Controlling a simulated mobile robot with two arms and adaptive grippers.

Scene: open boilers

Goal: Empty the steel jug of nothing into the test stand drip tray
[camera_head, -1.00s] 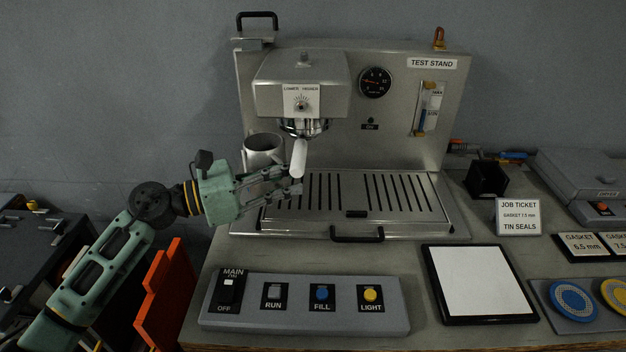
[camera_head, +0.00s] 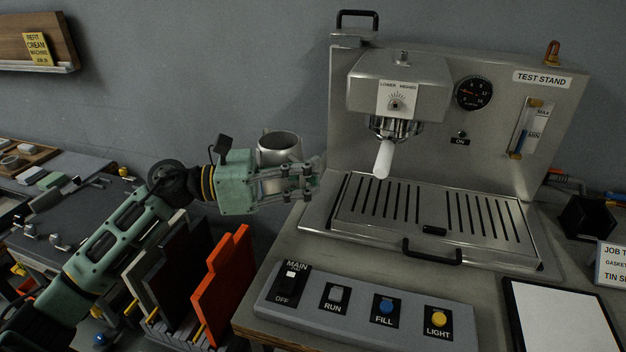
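The steel jug (camera_head: 280,144) is upright, its open rim facing up, just left of the test stand (camera_head: 425,75). My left gripper (camera_head: 305,183) reaches in from the left, its fingers closed around the jug's lower body and covering much of it. The jug's inside is too dark to read. The slotted drip tray (camera_head: 480,250) lies to the right of the jug, under the group head and its white handle (camera_head: 383,158). The jug is not over the tray slots. My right gripper is out of view.
A switch panel (camera_head: 365,305) with MAIN, RUN, FILL and LIGHT stands in front of the tray. A framed white pad (camera_head: 562,318) lies front right. Orange and dark upright plates (camera_head: 225,285) stand below my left arm. A black box (camera_head: 587,218) is at right.

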